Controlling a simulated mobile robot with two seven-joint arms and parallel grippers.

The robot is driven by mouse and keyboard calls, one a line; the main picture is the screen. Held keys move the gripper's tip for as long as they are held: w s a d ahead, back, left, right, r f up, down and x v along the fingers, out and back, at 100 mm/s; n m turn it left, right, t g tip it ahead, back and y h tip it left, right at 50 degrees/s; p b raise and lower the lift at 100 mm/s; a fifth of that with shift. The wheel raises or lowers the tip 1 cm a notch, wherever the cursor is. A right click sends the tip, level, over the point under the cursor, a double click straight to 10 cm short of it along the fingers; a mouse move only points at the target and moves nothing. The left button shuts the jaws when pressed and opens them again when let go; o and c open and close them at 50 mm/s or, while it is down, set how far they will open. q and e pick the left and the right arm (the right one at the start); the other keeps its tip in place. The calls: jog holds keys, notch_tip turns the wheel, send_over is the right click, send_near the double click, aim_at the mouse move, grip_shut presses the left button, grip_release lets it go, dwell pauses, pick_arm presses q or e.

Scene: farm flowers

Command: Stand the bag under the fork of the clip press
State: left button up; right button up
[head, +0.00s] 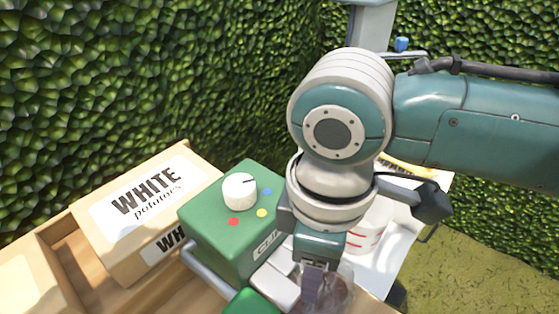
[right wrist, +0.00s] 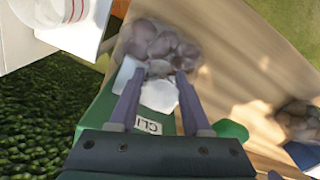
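The green clip press (head: 225,225) stands on the wooden bench in the head view, with a white knob and colored dots on top. Its green body and label also show below my fingers in the right wrist view (right wrist: 100,112). A clear bag of potatoes (right wrist: 150,45) lies just beyond my right fingertips, by the press's pale front part; in the head view the bag (head: 338,295) is at the bottom edge, partly hidden. My right gripper (right wrist: 157,76) points down at it with fingers apart. Whether they touch the bag is unclear. The fork is hard to make out. My left gripper is not in view.
A box labelled white potatoes (head: 145,205) stands left of the press. A white container with red lines (head: 372,235) stands behind my arm. In the right wrist view, another group of potatoes (right wrist: 298,120) lies at the right edge. Bare wood (right wrist: 235,75) lies between.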

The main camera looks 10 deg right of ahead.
jog(key=o, duration=0.3)
notch_tip(320, 180, up, 12)
jog(key=p, duration=0.2)
jog(key=s+a+f+m+t+y, duration=0.2)
jog(key=s+a+f+m+y, duration=0.15)
jog(key=s, duration=0.25)
jog(key=s+d+m+h, duration=0.1)
jog(key=s+d+m, duration=0.2)
jog(key=d, duration=0.3)
jog(key=s+d+f+m+t+h, duration=0.1)
jog(key=s+d+m+h, duration=0.1)
jog(key=d, duration=0.4)
jog(key=shift+s+d+m+t, duration=0.3)
jog(key=shift+s+d+m, duration=0.1)
jog(key=shift+s+m, duration=0.3)
jog(key=shift+w, duration=0.1)
